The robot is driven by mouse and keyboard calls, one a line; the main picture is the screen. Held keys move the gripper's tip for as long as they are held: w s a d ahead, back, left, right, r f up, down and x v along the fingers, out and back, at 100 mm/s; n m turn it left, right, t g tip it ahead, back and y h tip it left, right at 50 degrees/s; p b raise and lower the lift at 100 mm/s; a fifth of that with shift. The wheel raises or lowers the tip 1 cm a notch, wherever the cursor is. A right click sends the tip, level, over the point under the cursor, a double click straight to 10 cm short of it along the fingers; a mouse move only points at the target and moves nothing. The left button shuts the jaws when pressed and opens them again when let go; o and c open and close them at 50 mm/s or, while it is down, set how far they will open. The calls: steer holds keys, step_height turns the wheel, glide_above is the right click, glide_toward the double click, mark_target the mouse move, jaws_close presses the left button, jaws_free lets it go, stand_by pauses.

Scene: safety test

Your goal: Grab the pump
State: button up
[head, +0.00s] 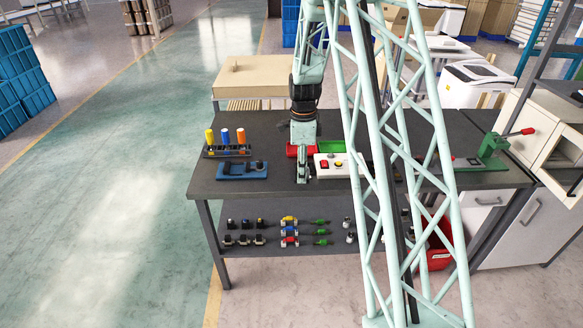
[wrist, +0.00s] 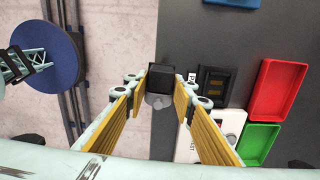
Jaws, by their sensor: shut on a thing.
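My gripper (head: 303,168) is over the front part of the dark workbench, just left of a white button box. In the wrist view, its yellow-padded fingers (wrist: 161,88) are closed on a small black block with a rounded grey part, likely the pump (wrist: 161,76). The black block sits between the fingertips. The held thing cannot be made out in the head view, and its far side is hidden in the wrist view.
The white button box (head: 334,168) stands close to my gripper, with a green tray (head: 331,146) behind. A blue fixture (head: 241,170) and a rack of coloured bottles (head: 226,151) stand left. Several small parts lie on the lower shelf (head: 265,249). A green press (head: 492,148) stands right.

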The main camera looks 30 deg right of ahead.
steer(key=shift+s+d+r, duration=0.1)
steer(key=shift+s+d, duration=0.2)
steer(key=shift+s, duration=0.65)
steer(key=shift+s+d+r, duration=0.1)
steer(key=shift+s+d, duration=0.15)
steer(key=shift+s, duration=0.7)
